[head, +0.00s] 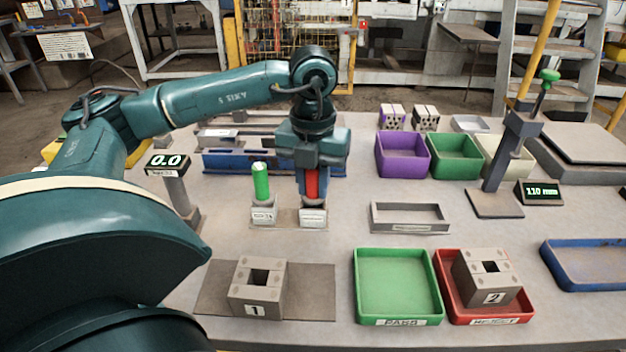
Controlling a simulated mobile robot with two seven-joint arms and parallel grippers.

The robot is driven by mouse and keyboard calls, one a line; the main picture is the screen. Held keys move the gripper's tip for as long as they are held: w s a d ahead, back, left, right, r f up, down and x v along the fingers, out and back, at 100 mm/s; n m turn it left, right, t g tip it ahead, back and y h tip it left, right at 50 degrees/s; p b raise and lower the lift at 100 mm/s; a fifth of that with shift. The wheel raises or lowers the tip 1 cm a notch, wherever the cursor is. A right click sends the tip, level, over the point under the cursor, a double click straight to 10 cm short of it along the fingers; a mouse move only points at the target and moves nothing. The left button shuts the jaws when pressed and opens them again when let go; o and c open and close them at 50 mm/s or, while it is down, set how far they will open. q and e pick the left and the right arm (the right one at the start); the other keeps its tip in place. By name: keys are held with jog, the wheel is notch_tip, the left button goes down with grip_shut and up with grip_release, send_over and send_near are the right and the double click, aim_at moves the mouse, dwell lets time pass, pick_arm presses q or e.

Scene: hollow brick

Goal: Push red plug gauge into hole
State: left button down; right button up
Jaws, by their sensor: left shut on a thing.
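The red plug gauge (311,184) stands upright at the right holder (313,216) of a small two-place stand. My left gripper (312,170) comes down over it from above and is shut on it. Its lower end is at the holder; I cannot tell whether it is still seated. Hollow brick 1 (257,288) sits on a dark plate at the front left, its square hole facing up. Hollow brick 2 (486,279) sits in the red REJECT tray (446,262). My right gripper is not in view.
A green plug gauge (261,181) stands in the left holder. The green PASS tray (397,285) is empty. A grey tray (409,218), purple bin (403,155), green bin (454,156) and height stand (496,170) are to the right. A 0.0 display (167,162) stands left.

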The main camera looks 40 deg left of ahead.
pick_arm(q)
jog(key=c, duration=1.1)
grip_release()
notch_tip(320, 180, up, 13)
jog(key=p, duration=0.2)
jog(key=shift+f+p, duration=0.2)
jog(key=shift+p, duration=0.2)
jog(key=shift+r, duration=0.3)
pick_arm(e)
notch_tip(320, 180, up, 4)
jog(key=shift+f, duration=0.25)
